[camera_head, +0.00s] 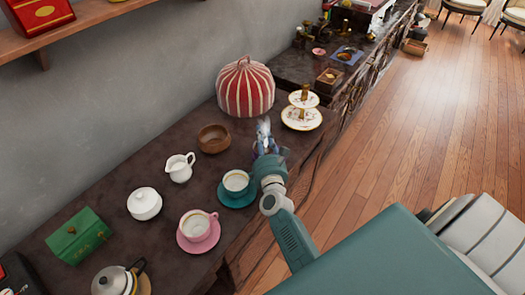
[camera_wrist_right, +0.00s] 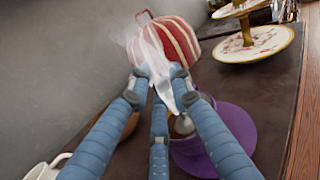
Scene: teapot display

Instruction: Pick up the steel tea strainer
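My right gripper (camera_head: 267,148) is low over the near edge of the dark table, past the teal cup. In the right wrist view its blue fingers (camera_wrist_right: 159,80) point toward a purple saucer (camera_wrist_right: 240,125) with a cup on it. A small greyish thing (camera_wrist_right: 183,124) shows at the cup, partly behind a finger; I cannot tell whether it is the steel tea strainer. A pale, see-through shape (camera_wrist_right: 155,50) shows at the fingertips. I cannot tell whether it is steam or something held. The fingers hide much of the cup. My left gripper is out of view.
A red striped tea cosy (camera_head: 245,88) and a tiered stand (camera_head: 301,117) are beyond the gripper. The teal cup (camera_head: 236,181), pink cup (camera_head: 196,224), white jug (camera_head: 180,167) and wooden bowl (camera_head: 213,139) are close by. The wooden floor (camera_head: 430,130) is open at right.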

